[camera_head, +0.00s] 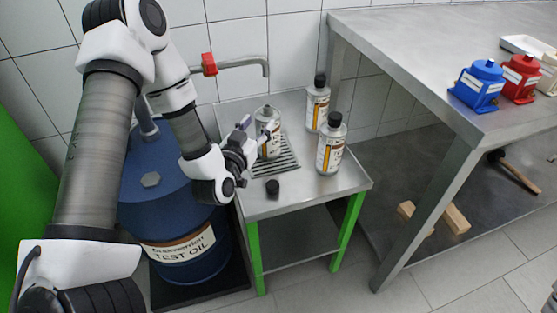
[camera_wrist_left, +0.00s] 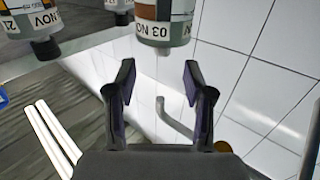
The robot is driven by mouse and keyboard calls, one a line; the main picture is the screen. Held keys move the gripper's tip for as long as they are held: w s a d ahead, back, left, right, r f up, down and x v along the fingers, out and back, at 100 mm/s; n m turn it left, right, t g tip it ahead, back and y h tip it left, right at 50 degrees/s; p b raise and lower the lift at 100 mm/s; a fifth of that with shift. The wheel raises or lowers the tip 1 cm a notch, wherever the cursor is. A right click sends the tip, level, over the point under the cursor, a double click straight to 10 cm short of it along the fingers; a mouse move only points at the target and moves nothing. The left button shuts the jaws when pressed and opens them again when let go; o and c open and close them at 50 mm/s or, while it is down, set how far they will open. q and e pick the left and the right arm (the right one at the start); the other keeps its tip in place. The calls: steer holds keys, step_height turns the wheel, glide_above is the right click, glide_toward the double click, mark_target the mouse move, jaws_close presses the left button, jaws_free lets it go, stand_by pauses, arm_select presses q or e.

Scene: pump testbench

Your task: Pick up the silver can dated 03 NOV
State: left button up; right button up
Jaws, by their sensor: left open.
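The silver can dated 03 NOV (camera_wrist_left: 166,27) shows upside down in the left wrist view, its date readable and no black cap on it. In the head view, the uncapped can (camera_head: 268,140) stands upright on the slotted drain of the small steel table. My left gripper (camera_head: 256,134) is beside this can, coming from the left. In the wrist view, my left gripper (camera_wrist_left: 158,76) is open and empty, with the can ahead, roughly in line with the gap. Whether a finger touches the can, I cannot tell. My right gripper is not in view.
Two capped cans (camera_head: 331,146) (camera_head: 317,104) stand to the right. A loose black cap (camera_head: 272,188) lies in front of the drain. A pipe with a red valve (camera_head: 209,64) runs behind. A blue oil drum (camera_head: 180,238) stands at left, a steel bench (camera_head: 430,60) at right.

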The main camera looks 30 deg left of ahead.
mark_target(265, 110)
arm_select(q)
steer(key=w, duration=0.2)
steer(key=w+a, duration=0.1)
steer(key=w, duration=0.4)
steer(key=shift+w+a+r, duration=0.25)
steer(key=shift+a, duration=0.15)
jaws_close()
